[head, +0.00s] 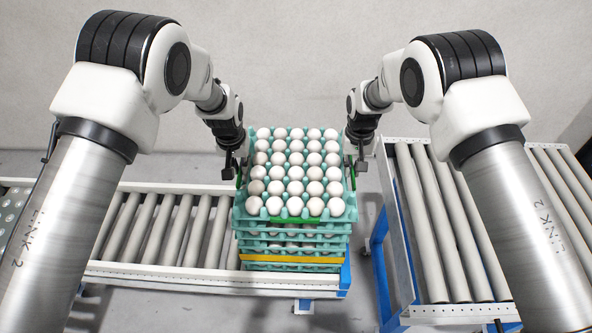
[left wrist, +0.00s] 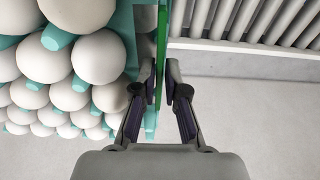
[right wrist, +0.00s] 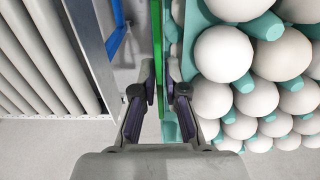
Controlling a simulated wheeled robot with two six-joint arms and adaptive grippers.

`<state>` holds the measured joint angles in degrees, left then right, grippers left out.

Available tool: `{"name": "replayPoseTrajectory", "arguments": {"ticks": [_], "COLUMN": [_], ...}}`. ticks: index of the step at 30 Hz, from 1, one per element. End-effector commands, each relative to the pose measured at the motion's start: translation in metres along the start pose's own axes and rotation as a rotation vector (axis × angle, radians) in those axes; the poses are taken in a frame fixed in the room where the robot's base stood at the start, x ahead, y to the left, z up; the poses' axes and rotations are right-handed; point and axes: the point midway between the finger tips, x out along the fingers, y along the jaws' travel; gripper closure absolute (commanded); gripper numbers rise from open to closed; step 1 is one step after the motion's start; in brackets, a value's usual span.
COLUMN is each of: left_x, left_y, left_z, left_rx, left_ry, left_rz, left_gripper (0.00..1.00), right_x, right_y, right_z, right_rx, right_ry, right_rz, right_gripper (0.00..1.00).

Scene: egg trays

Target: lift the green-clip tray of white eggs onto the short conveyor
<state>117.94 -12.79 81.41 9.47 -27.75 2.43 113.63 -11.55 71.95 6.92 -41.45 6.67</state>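The green-clip tray (head: 297,219) is a teal tray full of white eggs, on top of a stack of teal trays in the middle of the head view. My left gripper (head: 231,172) is at its left side; in the left wrist view its fingers (left wrist: 160,82) are closed around the side edge and green clip (left wrist: 162,50). My right gripper (head: 356,167) is at the right side; in the right wrist view its fingers (right wrist: 161,82) close around the other edge and green clip (right wrist: 157,45). The short conveyor (head: 436,230), with grey rollers, stands right of the stack.
The lower trays (head: 290,246), one with a yellow clip (head: 288,259), sit at the end of the left roller conveyor (head: 150,277). A narrow gap lies between the stack and the short conveyor. The short conveyor's rollers are bare. Another roller conveyor (head: 566,180) stands far right.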

Motion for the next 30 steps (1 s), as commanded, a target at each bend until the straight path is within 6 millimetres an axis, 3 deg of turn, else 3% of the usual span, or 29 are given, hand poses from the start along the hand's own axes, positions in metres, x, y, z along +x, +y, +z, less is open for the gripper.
{"name": "replayPoseTrajectory", "arguments": {"ticks": [5,7,20,30], "left_x": [0.000,0.000,-0.003,-0.034], "left_y": [0.000,0.000,0.000,0.000], "left_z": [0.000,0.000,-0.002,-0.006], "left_rx": [0.000,0.000,0.000,0.000], "left_ry": [0.000,0.000,0.003,0.003], "left_rz": [0.000,0.000,0.000,0.000], "left_gripper": [0.89,1.00,1.00,1.00], "right_x": [0.000,0.000,-0.003,-0.034], "right_y": [0.000,0.000,0.000,0.000], "right_z": [0.000,0.000,-0.001,-0.001], "right_rx": [0.000,0.000,0.001,0.001], "right_ry": [0.000,0.000,0.003,0.003], "right_rz": [0.000,0.000,0.000,0.000], "right_gripper": [0.89,1.00,1.00,1.00]}}
